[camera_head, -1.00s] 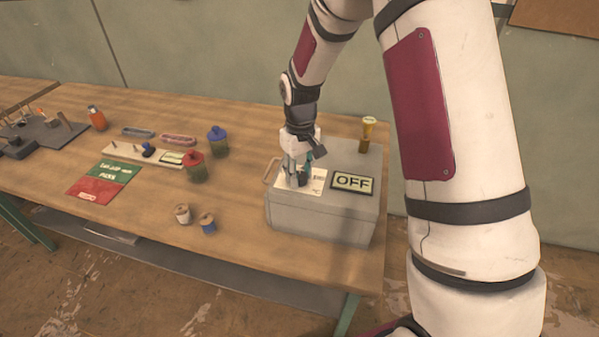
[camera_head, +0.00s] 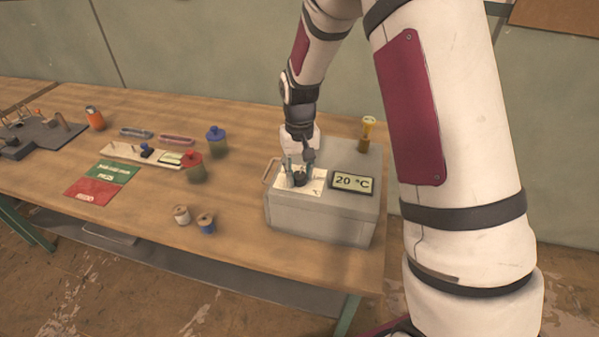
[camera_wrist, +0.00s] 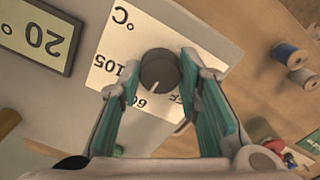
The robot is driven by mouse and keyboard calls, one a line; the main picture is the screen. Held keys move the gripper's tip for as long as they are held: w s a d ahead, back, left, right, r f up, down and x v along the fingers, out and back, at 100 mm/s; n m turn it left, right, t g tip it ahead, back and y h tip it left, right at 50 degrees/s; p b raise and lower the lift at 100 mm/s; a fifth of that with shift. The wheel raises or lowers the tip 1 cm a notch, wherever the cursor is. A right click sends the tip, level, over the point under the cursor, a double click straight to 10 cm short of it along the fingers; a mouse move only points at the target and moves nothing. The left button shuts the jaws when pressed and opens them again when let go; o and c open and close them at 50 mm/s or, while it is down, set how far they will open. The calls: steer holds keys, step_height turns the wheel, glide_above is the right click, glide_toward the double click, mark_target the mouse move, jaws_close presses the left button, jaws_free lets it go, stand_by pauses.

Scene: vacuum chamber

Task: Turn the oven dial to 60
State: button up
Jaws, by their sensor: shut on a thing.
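The grey oven (camera_head: 320,217) stands on the right end of the workbench. Its display (camera_head: 352,181) reads 20 °C; in the wrist view part of the display (camera_wrist: 37,33) shows 20 upside down. The dark round dial (camera_wrist: 158,70) sits on a white scale panel (camera_wrist: 125,50), with 105, 60 and part of OFF visible. Its white pointer mark lies between the 60 and the OFF lettering. My gripper (camera_wrist: 160,78) is shut on the dial, with a teal-padded finger on either side. In the head view my gripper (camera_head: 300,176) is over the panel, partly hiding the dial.
Two spools (camera_head: 181,214) (camera_head: 206,222), red-lidded (camera_head: 192,168) and blue-lidded (camera_head: 216,140) jars, and a green-red card (camera_head: 105,182) lie to the left. The bench front between card and spools is clear.

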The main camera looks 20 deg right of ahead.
mark_target(299, 175)
steer(key=o, duration=1.1)
steer(key=shift+o, duration=0.2)
steer(key=shift+r, duration=0.15)
step_height(299, 175, up, 12)
steer(key=s+r+t, duration=0.3)
steer(key=s+r, duration=1)
steer(key=s+r+t, duration=0.1)
steer(key=s+t, duration=0.1)
steer(key=s, duration=1.1)
steer(key=shift+s+r+n+t, duration=0.2)
steer(key=shift+n+t, duration=0.1)
steer(key=shift+n, duration=0.1)
